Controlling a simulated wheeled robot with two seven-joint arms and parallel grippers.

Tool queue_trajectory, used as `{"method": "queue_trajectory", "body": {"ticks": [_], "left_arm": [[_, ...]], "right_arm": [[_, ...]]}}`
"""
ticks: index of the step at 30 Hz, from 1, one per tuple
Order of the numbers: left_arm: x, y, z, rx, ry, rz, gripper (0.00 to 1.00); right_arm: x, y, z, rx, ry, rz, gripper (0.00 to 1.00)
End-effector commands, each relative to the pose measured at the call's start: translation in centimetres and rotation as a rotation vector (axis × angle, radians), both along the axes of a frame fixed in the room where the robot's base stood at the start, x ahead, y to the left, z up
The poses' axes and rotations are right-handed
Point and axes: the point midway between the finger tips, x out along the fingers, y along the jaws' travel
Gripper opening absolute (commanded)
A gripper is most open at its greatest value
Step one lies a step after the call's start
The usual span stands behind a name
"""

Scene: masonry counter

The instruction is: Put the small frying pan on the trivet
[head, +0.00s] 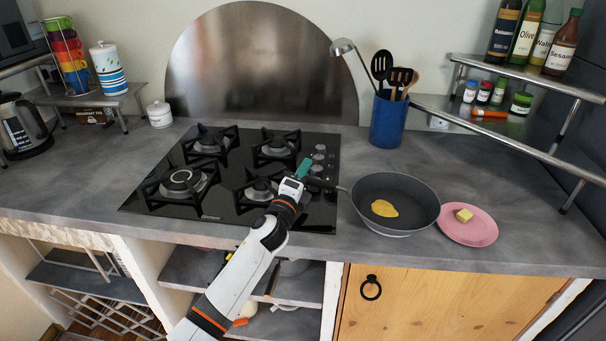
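My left gripper (303,169), with a teal tip, is at the free end of the handle. Its fingers are too small and overlapped to show whether they grip the handle. I cannot make out a separate trivet. My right gripper is out of view.
A pink plate (470,234) with a yellow block stands close at the pan's right. The black gas hob (228,222) with raised grates is left. A blue utensil pot (388,124) and a bottle rack (535,77) stand behind. Counter left of the hob is mostly clear.

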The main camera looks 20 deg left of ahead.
Motion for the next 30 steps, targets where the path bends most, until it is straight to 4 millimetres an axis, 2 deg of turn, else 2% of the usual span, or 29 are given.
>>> {"method": "queue_trajectory", "body": {"ticks": [8, 11, 21, 25, 30], "left_arm": [[-0.6, 0.0, -0.1, 0.001, 0.0, 0.0, 0.41], [-2.0, 0.0, -0.5, 0.002, 0.002, 0.001, 0.41], [-9.0, -0.2, -1.5, 0.0, 0.001, -0.001, 0.41], [-10.8, -0.3, -1.8, 0.0, 0.001, 0.0, 0.41], [-11.8, -0.3, -1.8, 0.0, 0.0, 0.001, 0.41]], "right_arm": [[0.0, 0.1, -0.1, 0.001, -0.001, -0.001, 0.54], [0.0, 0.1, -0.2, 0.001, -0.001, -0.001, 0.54], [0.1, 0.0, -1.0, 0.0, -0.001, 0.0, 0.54], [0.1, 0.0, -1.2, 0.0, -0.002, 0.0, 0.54], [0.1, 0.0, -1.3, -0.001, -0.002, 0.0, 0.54]]}}
